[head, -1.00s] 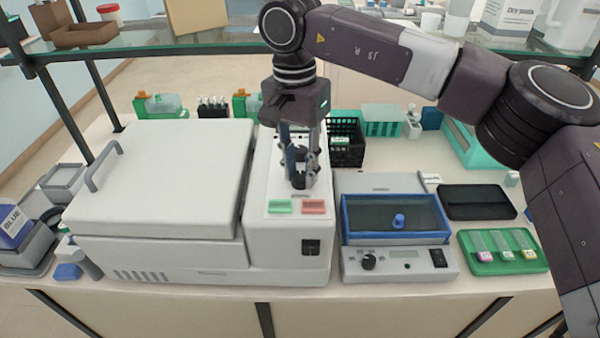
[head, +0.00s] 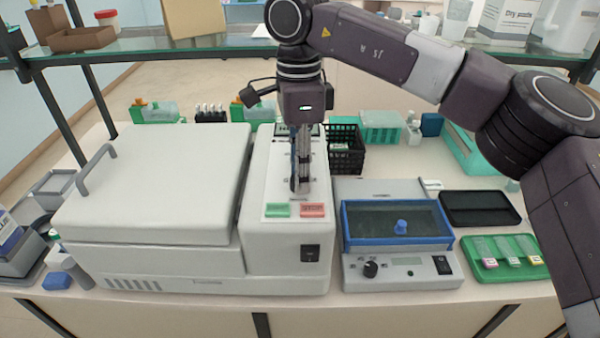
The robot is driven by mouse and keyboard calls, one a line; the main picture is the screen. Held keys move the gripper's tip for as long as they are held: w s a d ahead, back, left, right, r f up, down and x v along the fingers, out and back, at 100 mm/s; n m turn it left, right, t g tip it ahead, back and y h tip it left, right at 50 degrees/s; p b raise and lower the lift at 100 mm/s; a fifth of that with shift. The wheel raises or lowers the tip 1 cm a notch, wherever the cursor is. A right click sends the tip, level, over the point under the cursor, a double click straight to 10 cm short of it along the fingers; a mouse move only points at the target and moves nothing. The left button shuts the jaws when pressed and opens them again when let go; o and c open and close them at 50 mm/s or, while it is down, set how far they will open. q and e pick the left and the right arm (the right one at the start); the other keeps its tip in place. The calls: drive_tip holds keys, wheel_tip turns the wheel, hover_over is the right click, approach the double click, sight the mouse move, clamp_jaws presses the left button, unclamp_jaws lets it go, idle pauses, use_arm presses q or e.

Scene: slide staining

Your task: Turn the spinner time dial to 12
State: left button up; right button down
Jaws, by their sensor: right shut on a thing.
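The spinner (head: 160,190) is a large white machine with a closed, handled lid at the left. Its raised control panel (head: 268,190) on the right side carries a green button (head: 278,210) and a red button (head: 312,210). My right gripper (head: 301,188) points straight down at the panel, just behind the red button. Its fingers are shut on a dial there, seen nearly edge-on. The fingers hide the dial, so its pointer and setting cannot be read. My left gripper is not in view.
A smaller device with a blue-rimmed tray (head: 396,220) stands right of the spinner. A green slide tray (head: 505,258) and a black tray (head: 478,208) lie farther right. A black crate (head: 346,150) stands close behind my gripper. A glass shelf (head: 200,48) crosses above.

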drive_tip(key=shift+r+m, duration=0.15)
drive_tip(key=shift+m, duration=0.45)
drive_tip(key=c, duration=1.6)
unclamp_jaws()
drive_tip(key=r, duration=1.1)
drive_tip(key=shift+w+r, duration=0.3)
drive_tip(key=shift+r, duration=0.1)
drive_tip(key=shift+r, duration=0.1)
